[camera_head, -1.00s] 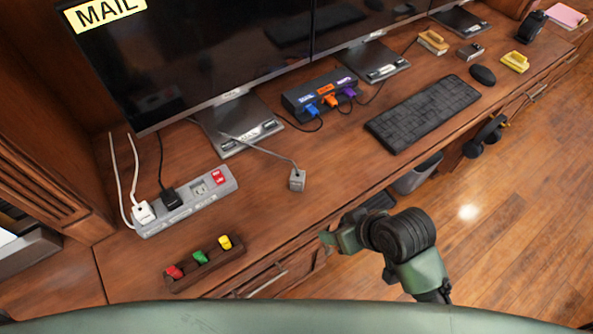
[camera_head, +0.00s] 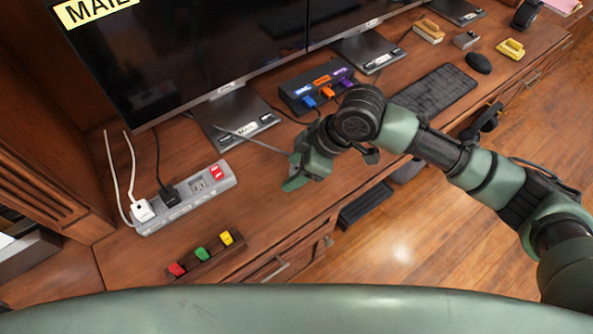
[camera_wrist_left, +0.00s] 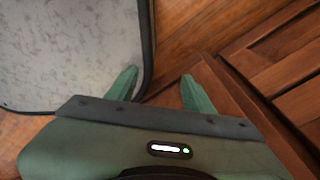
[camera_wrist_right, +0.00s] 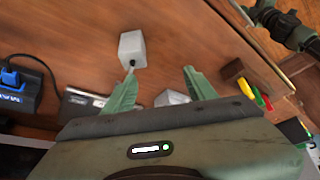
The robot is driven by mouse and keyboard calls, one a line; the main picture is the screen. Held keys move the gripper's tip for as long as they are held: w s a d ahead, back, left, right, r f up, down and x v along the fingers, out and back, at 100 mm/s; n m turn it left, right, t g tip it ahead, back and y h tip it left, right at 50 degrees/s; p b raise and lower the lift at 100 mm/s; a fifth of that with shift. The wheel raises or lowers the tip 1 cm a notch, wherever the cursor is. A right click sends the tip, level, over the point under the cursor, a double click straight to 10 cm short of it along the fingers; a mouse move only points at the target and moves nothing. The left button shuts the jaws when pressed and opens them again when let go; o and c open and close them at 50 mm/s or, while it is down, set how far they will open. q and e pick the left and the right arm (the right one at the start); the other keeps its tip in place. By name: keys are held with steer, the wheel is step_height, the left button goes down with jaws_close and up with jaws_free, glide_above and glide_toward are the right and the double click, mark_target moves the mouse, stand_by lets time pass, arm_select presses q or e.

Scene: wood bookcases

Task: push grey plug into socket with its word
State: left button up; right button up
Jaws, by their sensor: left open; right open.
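My left gripper (camera_wrist_left: 160,84) is open and empty.
A wooden holder (camera_head: 207,262) with red, green and yellow pieces is in front. A dark hub (camera_head: 300,97) and keyboard (camera_head: 440,92) are to the right.

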steer(key=w+d+r+h, duration=0.1)
steer(key=w+d+r, duration=0.1)
steer(key=w+d, duration=0.2)
steer(key=x, duration=0.5)
steer(key=s+p+x, duration=0.1)
steer(key=x, duration=0.2)
steer(key=shift+s, duration=0.15)
jaws_close()
